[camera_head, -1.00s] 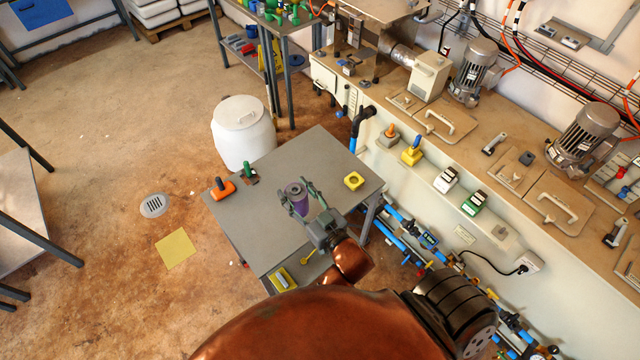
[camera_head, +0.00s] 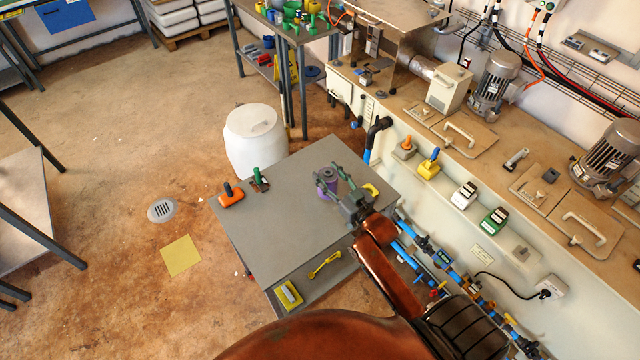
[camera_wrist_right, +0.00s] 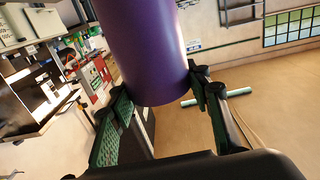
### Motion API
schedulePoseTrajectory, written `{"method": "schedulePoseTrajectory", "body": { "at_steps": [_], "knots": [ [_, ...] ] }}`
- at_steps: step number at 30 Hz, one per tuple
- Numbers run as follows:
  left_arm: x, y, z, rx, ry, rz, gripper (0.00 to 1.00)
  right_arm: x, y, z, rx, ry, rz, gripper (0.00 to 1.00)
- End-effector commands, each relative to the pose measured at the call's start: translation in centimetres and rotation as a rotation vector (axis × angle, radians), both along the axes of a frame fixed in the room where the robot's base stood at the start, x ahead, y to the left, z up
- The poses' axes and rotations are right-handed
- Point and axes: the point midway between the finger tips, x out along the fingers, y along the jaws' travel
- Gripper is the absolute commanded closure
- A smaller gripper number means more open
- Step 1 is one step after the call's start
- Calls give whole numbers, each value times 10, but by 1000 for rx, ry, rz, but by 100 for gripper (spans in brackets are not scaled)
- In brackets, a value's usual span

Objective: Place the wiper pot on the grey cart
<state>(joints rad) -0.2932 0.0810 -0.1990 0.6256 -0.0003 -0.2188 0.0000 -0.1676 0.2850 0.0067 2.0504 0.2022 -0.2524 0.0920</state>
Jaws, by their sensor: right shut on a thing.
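The wiper pot, a purple cylinder (camera_head: 327,188) with a grey top, is between the fingers of my right gripper (camera_head: 335,184). My right gripper is shut on it. In the right wrist view the purple cylinder (camera_wrist_right: 150,50) fills the upper middle between the green-padded fingers. The grey cart (camera_head: 275,225) has a flat grey top, and the pot is over its right part in the head view. I cannot tell whether the pot's base touches the top. My left gripper is not in view.
On the cart are an orange-based piece (camera_head: 231,196) and a green-handled piece (camera_head: 259,178) at the left, and a yellow piece (camera_head: 371,190) partly behind my gripper. A white barrel (camera_head: 256,145) stands behind. The bench (camera_head: 480,150) runs along the right. The cart's middle is bare.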

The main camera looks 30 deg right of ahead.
Motion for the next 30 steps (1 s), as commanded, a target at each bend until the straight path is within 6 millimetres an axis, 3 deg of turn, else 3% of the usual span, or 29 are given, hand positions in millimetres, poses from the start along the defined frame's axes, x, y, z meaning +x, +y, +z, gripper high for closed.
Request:
{"method": "schedulePoseTrajectory", "body": {
  "at_steps": [1, 6, 14, 19, 30],
  "knots": [
    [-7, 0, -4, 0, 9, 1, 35, 8, 1, -12, 1, 1, 0, 82],
    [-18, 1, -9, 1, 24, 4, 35, 24, 3, -30, -1, -1, 0, 82],
    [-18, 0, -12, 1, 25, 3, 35, 36, 5, -45, 0, -1, 1, 82],
    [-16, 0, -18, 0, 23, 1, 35, 35, 5, -72, 0, 2, 1, 82],
    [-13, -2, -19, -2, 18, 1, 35, 35, 5, -76, -1, 0, 1, 82]
  ]
}}
